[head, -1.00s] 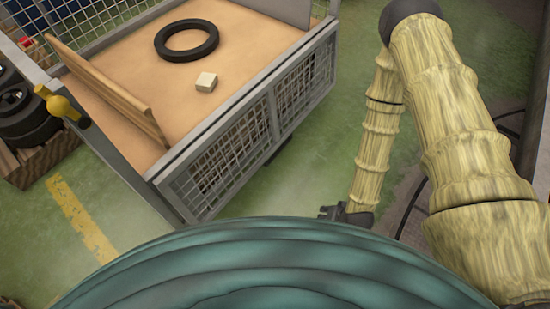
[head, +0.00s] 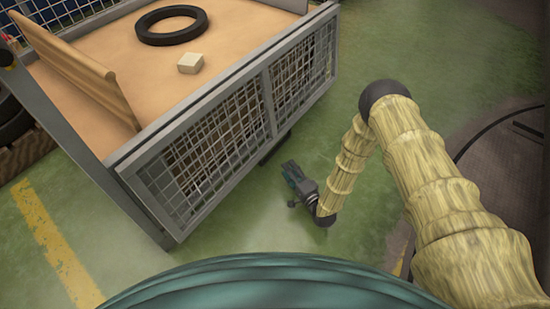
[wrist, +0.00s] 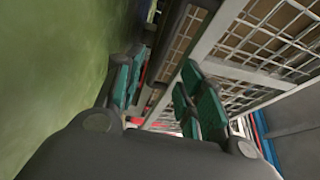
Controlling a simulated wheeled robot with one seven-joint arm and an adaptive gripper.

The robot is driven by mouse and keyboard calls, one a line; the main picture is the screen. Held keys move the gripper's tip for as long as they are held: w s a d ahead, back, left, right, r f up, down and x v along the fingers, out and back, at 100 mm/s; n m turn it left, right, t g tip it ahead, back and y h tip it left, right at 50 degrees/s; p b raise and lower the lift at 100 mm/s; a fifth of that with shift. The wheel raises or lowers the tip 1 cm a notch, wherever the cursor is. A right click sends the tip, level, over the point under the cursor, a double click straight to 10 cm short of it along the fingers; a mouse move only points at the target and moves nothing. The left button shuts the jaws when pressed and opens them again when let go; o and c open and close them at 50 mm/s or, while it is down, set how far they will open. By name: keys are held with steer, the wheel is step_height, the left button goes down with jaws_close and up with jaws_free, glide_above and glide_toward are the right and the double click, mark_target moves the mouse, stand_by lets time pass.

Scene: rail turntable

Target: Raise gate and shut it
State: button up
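The gate (head: 266,80), a grey-framed wire-mesh panel in two sections, hangs down along the near side of the cart, below the edge of its tan deck (head: 115,45). The deck is open above it on that side. My gripper (head: 290,170) is low over the green floor, to the right of the gate and apart from it in the head view. In the wrist view my gripper (wrist: 163,75) shows its two teal-padded fingers spread with a gap between them. The mesh gate (wrist: 265,35) fills the right of that view. Nothing is held.
A black ring (head: 171,25), a small pale block (head: 190,63) and a leaning wooden board (head: 75,65) are on the deck. Black tyres (head: 12,122) are at the far left. A dark round floor plate (head: 505,160) lies at right. Green floor (head: 430,60) beyond my arm is clear.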

mark_target(275, 151)
steer(key=shift+w+a+f+y+b, duration=0.2)
steer(key=shift+w+a+y+b, duration=0.15)
steer(key=shift+w, duration=0.3)
steer(key=b+x, duration=0.4)
steer(key=x, duration=0.4)
steer(key=shift+w, duration=0.2)
steer(key=shift+r+b+x, duration=0.2)
steer(key=shift+b+x, duration=0.15)
steer(key=shift+x, duration=0.55)
jaws_close()
